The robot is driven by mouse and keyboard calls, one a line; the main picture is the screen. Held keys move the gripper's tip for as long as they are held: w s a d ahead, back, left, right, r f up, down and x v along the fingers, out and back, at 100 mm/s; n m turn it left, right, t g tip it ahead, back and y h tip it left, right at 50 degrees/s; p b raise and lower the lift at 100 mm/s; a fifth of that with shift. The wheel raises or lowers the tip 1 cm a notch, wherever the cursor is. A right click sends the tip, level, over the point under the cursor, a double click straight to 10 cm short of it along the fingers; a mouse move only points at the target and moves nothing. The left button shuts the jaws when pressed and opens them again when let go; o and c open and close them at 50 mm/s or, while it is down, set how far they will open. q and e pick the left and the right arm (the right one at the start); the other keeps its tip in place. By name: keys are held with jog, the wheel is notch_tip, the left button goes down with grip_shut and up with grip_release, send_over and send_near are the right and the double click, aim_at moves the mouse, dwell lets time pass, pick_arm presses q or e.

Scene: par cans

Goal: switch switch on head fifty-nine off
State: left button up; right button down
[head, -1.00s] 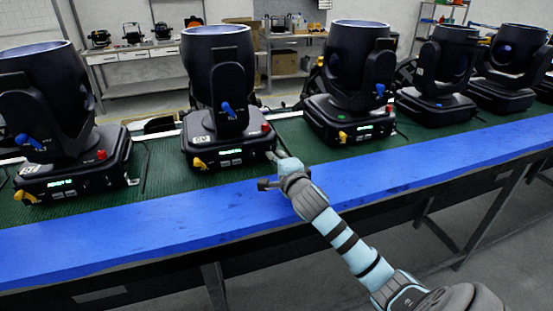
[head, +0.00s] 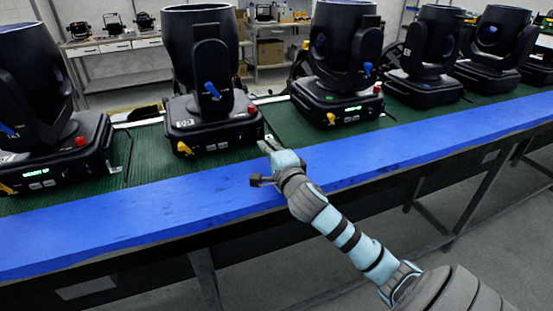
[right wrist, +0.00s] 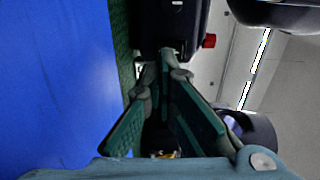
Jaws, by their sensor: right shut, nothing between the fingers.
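Several black moving-head lights stand in a row on the green mat. The nearest to my right gripper is the second from the left (head: 213,110), with a red knob (head: 252,109) and a yellow lever (head: 184,148) on its base. Its display is too small to read, so I cannot tell which is head fifty-nine, and I cannot make out the switch. My right gripper (head: 264,143) is shut and empty at the front right corner of that base. In the right wrist view its fingertips (right wrist: 167,66) point at the dark base (right wrist: 178,22), beside the red knob (right wrist: 209,41). Contact is unclear.
A blue front ledge (head: 150,210) runs along the bench below my right forearm. Another light (head: 340,70) stands to the right, and one (head: 40,110) to the left. The green mat (head: 285,125) between the second and third lights is clear.

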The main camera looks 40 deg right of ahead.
jog(key=v, duration=0.8)
